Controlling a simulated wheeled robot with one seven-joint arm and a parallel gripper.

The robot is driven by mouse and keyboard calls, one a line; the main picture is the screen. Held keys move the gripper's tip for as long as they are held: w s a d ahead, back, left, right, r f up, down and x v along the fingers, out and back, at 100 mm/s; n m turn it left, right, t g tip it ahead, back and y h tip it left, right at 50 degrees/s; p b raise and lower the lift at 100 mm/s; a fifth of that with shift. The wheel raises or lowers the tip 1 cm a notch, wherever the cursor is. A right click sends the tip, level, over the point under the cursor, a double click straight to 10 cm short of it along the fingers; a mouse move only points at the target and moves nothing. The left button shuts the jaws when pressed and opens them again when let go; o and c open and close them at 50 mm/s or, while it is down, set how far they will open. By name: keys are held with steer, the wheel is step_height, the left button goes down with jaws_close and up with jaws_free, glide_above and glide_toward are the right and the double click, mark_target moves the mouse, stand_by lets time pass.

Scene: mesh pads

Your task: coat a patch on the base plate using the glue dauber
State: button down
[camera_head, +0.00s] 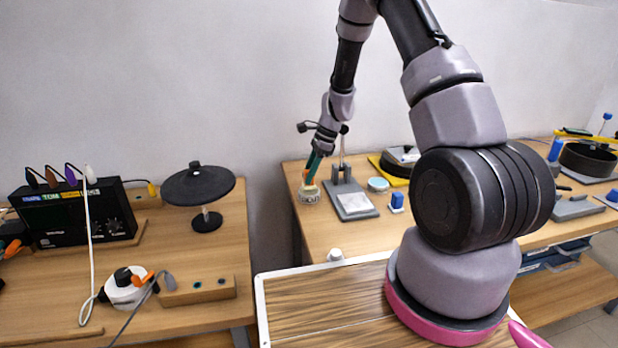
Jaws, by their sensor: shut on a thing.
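My gripper (318,153) is at the left end of the right-hand bench and points down. It is shut on the glue dauber (312,168), of which a teal part shows below the jaws. A small pale jar (309,194) stands directly below the dauber. The dauber's tip is hidden, and I cannot tell whether it is inside the jar or just above it. A grey plate (357,208), which looks like the base plate, lies flat to the right of the jar. A dark block with a thin upright post stands on its back part.
A round teal-topped tin (378,184) and a small blue block (397,201) sit right of the plate. A yellow-based device (397,162) stands behind. The left bench holds a black box (75,213) and a black disc on a stand (198,186). A gap separates the benches.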

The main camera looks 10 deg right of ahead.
steer(key=shift+r, duration=2.8)
